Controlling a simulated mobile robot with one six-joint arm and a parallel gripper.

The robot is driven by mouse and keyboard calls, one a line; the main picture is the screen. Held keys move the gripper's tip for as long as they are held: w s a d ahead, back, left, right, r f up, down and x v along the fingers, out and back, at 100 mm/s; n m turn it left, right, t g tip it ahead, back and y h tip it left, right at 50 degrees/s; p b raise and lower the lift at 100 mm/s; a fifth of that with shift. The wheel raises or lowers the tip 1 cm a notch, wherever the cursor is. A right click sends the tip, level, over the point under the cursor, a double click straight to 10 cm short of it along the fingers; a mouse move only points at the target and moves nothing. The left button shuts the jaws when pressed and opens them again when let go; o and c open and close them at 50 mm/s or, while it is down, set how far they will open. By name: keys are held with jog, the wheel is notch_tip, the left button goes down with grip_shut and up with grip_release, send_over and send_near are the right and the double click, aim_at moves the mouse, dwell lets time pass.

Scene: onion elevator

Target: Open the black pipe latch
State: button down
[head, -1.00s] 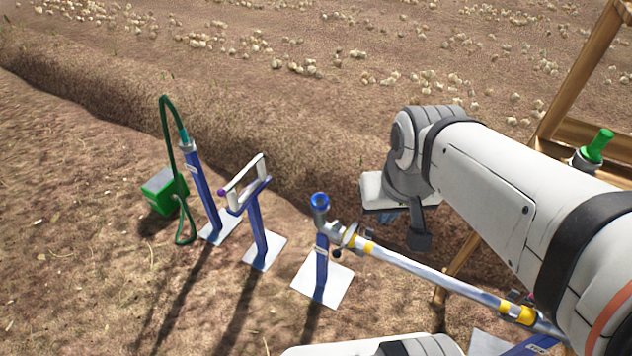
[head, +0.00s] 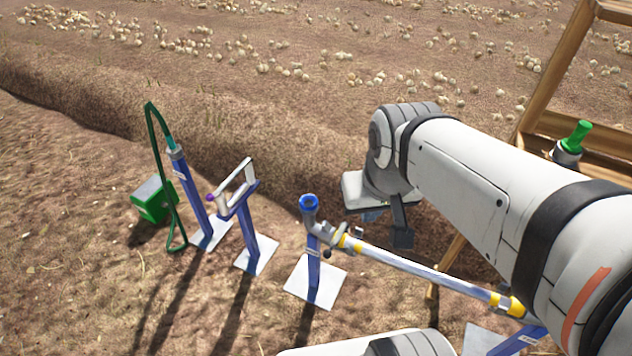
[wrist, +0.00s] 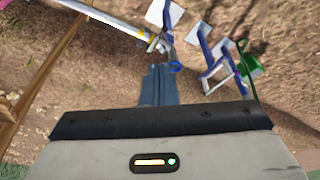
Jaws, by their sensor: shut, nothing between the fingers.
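The metal pipe (head: 410,267) with yellow bands runs from a blue stand (head: 313,270) down to the right. Its left end has metal fittings and a small dark lever-like part (head: 328,254) by the blue elbow (head: 309,203); I cannot clearly tell whether this is the black latch or how it is set. In the wrist view the pipe (wrist: 112,20) comes in from the upper left. My gripper (wrist: 159,70) is shut and empty, pointing toward the pipe's fitted end and apart from it.
A blue stand with a white bracket (head: 238,190), a blue post with a green hose (head: 190,180) and a green box (head: 152,200) stand left. A wooden frame (head: 545,85) with a green-topped fitting (head: 572,140) is at right. A soil ridge and onions lie behind.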

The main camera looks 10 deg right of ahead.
jog(key=w+f+m+g+y+b, duration=0.3)
jog(key=w+f+m+y+b, duration=0.35)
jog(key=f, duration=0.95)
jog(key=w+f+m+g+y+b, duration=0.3)
jog(key=f+m+y+b, duration=0.5)
jog(key=f, duration=0.8)
jog(key=w+d+f+m+t+b, duration=0.1)
jog(key=d+f+m+t+b, duration=0.2)
jog(key=f, duration=0.7)
jog(key=w+d+f+m+t+y+b, duration=0.1)
jog(key=d+f+m+t+b, duration=0.2)
jog(key=f, duration=0.8)
jog(key=w+d+f+m+t+b, duration=0.1)
jog(key=d+f+m+t+b, duration=0.2)
jog(key=f+m+t+b, duration=0.3)
notch_tip(320, 180, down, 5)
jog(key=m+t, duration=0.4)
jog(key=t, duration=0.1)
jog(key=shift+w+d+r, duration=0.15)
jog(key=shift+d, duration=0.05)
jog(key=shift+y, duration=0.25)
jog(key=d+r+b+x, duration=0.1)
jog(key=r+x, duration=0.1)
jog(key=x, duration=1.1)
jog(key=shift+r, duration=0.25)
